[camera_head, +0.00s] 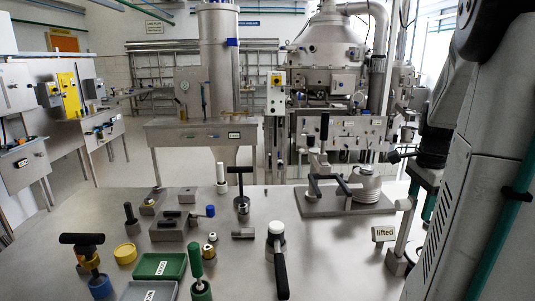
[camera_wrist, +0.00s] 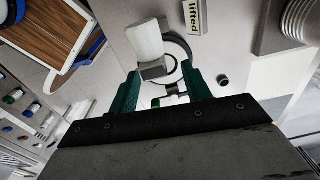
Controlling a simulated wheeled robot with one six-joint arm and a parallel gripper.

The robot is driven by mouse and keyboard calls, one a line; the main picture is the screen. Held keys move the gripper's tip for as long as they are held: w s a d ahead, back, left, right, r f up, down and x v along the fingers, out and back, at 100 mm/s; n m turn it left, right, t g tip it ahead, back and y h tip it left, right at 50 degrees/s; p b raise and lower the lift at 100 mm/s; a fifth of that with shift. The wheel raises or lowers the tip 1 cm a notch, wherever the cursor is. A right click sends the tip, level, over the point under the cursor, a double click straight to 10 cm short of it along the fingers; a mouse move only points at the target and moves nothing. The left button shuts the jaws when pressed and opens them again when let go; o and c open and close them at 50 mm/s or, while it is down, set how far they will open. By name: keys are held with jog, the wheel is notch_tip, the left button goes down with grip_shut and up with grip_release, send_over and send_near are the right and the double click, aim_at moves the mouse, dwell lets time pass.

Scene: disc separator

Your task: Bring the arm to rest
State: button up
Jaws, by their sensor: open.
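My gripper (camera_wrist: 163,76) shows in the wrist view, its two green fingers spread apart at either side with no object held between them. Beyond the fingers are a pale upright post (camera_wrist: 146,42) on a small grey block and a dark ring on a light surface. In the head view my arm fills the right side, dark and grey. I cannot make out the fingertips clearly there. The same kind of post (camera_head: 402,233) stands at the bench's right edge, close beside my arm.
The steel bench (camera_head: 330,262) holds several tools, including a black-handled tool (camera_head: 277,250), and a ribbed disc stack (camera_head: 366,184) on a plate. A "lifted" sign (camera_head: 384,233) stands near the post. A separator machine (camera_head: 330,60) stands behind. The bench's front right is bare.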

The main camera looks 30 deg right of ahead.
jog(key=w+a+r+n, duration=0.1)
jog(key=w+a+n, duration=0.15)
jog(key=a, duration=0.35)
jog(key=w+a+r+n, duration=0.2)
jog(key=a+n, duration=0.2)
jog(key=a, duration=0.3)
jog(key=s+a+n, duration=0.3)
jog(key=a+n, duration=0.6)
jog(key=a, duration=0.2)
jog(key=s+a+n+t, duration=0.1)
jog(key=s+a+n, duration=0.2)
jog(key=a+n, duration=0.5)
jog(key=a, duration=0.4)
jog(key=shift+s+f+n, duration=0.25)
jog(key=shift+f+n, duration=0.1)
